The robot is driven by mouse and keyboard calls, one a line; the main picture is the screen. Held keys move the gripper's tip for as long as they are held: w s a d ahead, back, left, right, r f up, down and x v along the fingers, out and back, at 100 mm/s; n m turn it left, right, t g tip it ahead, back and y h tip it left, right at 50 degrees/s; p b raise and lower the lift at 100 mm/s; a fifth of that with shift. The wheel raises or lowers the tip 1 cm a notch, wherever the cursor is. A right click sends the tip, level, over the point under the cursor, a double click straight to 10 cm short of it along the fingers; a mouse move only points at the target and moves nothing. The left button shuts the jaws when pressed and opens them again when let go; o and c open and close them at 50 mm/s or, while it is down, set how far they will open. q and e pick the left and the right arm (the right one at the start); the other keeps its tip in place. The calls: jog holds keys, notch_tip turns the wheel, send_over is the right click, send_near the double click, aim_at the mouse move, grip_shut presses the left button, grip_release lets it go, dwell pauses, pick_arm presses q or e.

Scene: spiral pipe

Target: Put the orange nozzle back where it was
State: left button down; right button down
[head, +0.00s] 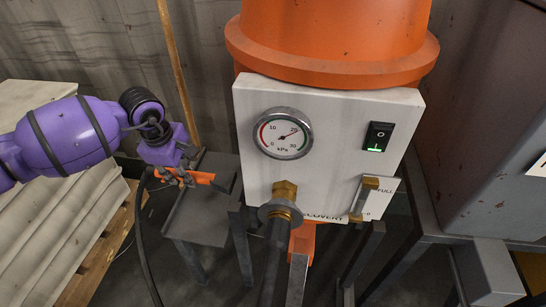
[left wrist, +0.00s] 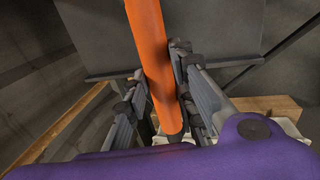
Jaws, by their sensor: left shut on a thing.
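The orange nozzle (head: 203,177) is a slim orange tube, held roughly level, its far end pointing right in the head view. My left gripper (head: 180,177) is shut on it, with purple arm links coming in from the left. In the left wrist view, the nozzle (left wrist: 150,40) runs between the two dark fingers of the gripper (left wrist: 160,75). In the head view the nozzle shows over the small dark grey stand (head: 205,230); I cannot tell whether it touches. My right gripper is in neither view.
A white panel (head: 330,110) with a gauge (head: 283,133) and a green-lit switch (head: 378,136) stands right of the gripper, under an orange vessel (head: 330,40). A dark hose (head: 140,240) hangs below the gripper. A wooden pole (head: 178,70) leans behind; pale sheets (head: 60,230) lie left.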

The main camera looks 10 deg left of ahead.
pick_arm(q)
notch_tip(320, 180, down, 4)
jog(key=shift+s+f+b, duration=0.1)
jog(key=shift+f+b, duration=0.05)
jog(key=shift+b, duration=0.55)
jog(key=shift+f, duration=0.25)
jog(key=shift+r, duration=0.15)
jog(key=shift+f, duration=0.35)
jog(key=c, duration=1.5)
grip_release()
jog(key=shift+o, duration=0.2)
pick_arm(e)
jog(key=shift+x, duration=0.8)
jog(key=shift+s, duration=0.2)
pick_arm(q)
jog(key=p+v, duration=0.4)
jog(key=v, duration=0.8)
jog(key=shift+r, duration=0.4)
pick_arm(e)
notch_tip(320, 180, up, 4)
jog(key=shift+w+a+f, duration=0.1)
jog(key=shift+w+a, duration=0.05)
